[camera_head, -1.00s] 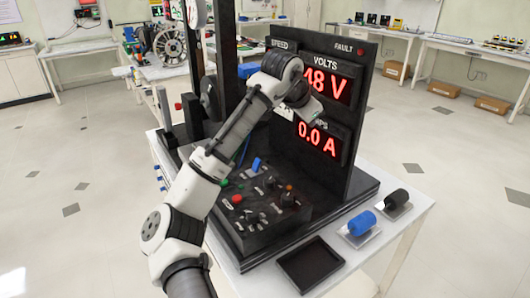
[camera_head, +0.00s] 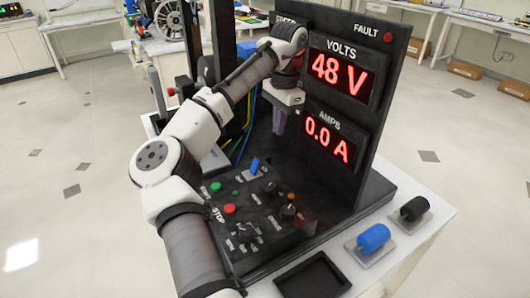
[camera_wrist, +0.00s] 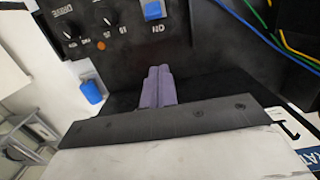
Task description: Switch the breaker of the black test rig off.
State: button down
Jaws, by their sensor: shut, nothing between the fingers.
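The black test rig (camera_head: 330,175) stands on a white table, with an upright display board and a low control panel (camera_head: 262,215). A blue lever (camera_head: 256,165), which looks like the breaker, sticks up from the far part of the panel. In the wrist view the blue lever (camera_wrist: 153,10) shows at the top edge, cut off, beside an upside-down label that seems to read ON. My gripper (camera_head: 279,128) points down above the panel's far side, in front of the display board. Its purple fingers (camera_wrist: 159,75) are shut, empty and apart from the lever.
A green button (camera_head: 215,187), a red stop button (camera_head: 230,209) and several black knobs crowd the panel. Coloured cables (camera_wrist: 270,35) run near the lever.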

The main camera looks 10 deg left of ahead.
aim_at(255, 166)
jog(key=f, duration=0.3)
jog(key=s+a+f+p, duration=0.1)
jog(key=f, duration=0.1)
jog(key=s+a+f+p, duration=0.1)
jog(key=f, duration=0.2)
jog(key=shift+s+a+f, duration=0.2)
jog(key=shift+a+f, duration=0.05)
jog(key=shift+f, duration=0.05)
jog(key=shift+s+a+r+p, duration=0.1)
jog(key=shift+s+a+p, duration=0.2)
jog(key=shift+s, duration=0.05)
